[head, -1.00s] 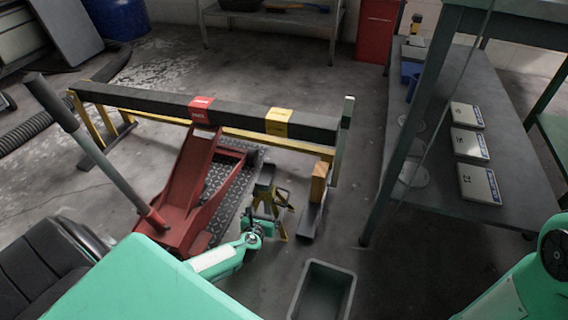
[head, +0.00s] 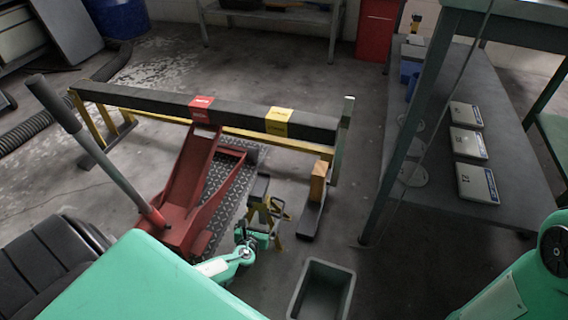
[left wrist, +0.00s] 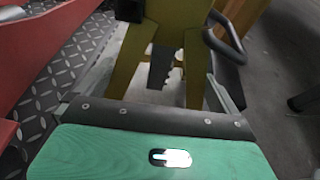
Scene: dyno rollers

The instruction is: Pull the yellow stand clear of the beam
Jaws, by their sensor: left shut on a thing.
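The yellow stand (head: 272,208) with a dark top stands on the floor, in front of the long dark beam (head: 240,115). In the head view a strip of floor shows between its top and the beam. My left gripper (head: 262,234) is shut on the stand from the near side. In the left wrist view the stand's yellow body (left wrist: 145,45) and legs fill the space between the two fingers (left wrist: 160,85). Where the fingers touch it is partly hidden. My right gripper is out of view; only part of my right arm shows at lower right.
A red floor jack (head: 185,190) with a long handle stands close left of the stand, under the beam's red label. A wooden block on a dark foot (head: 310,215) is close right. A grey bin (head: 322,292) is in front. A workbench (head: 440,180) stands right.

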